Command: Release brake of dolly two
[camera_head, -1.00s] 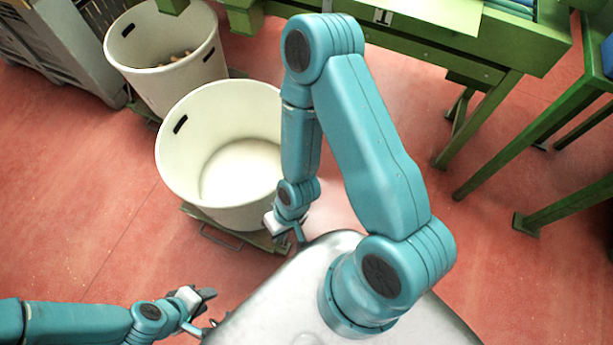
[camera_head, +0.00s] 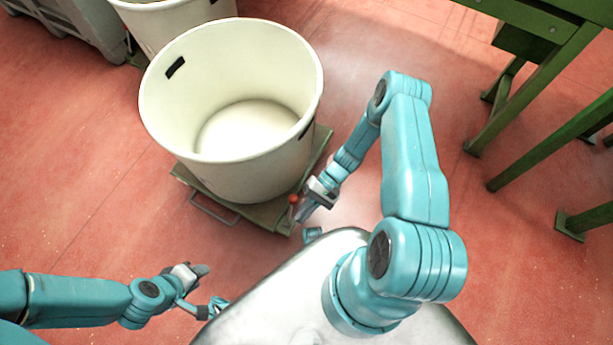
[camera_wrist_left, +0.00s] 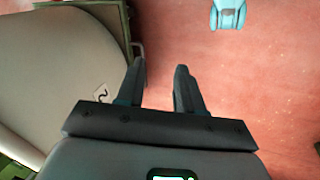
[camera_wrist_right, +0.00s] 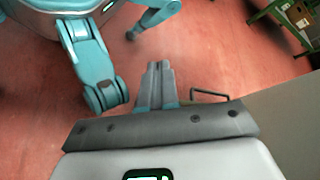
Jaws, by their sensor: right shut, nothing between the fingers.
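The nearer green dolly (camera_head: 268,216) stands under a large cream tub (camera_head: 231,170). The tub's side bears a small dark mark (camera_wrist_left: 101,94) like a 2 in the left wrist view. A red knob (camera_head: 293,199), apparently the brake's, shows at the dolly's near right corner. My right gripper (camera_head: 302,213) is shut and empty beside the knob; I cannot tell whether they touch. Its closed fingers show in the right wrist view (camera_wrist_right: 159,67), where the knob is not visible. My left gripper (camera_head: 204,269) is off to the lower left, open and empty in the left wrist view (camera_wrist_left: 160,66).
A wire handle (camera_head: 214,209) sticks out from the dolly's front edge. A second cream tub (camera_head: 175,22) stands behind, with a grey crate (camera_head: 85,25) beside it. Green bench legs (camera_head: 530,85) stand at the right. The red floor (camera_head: 70,190) on the left is clear.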

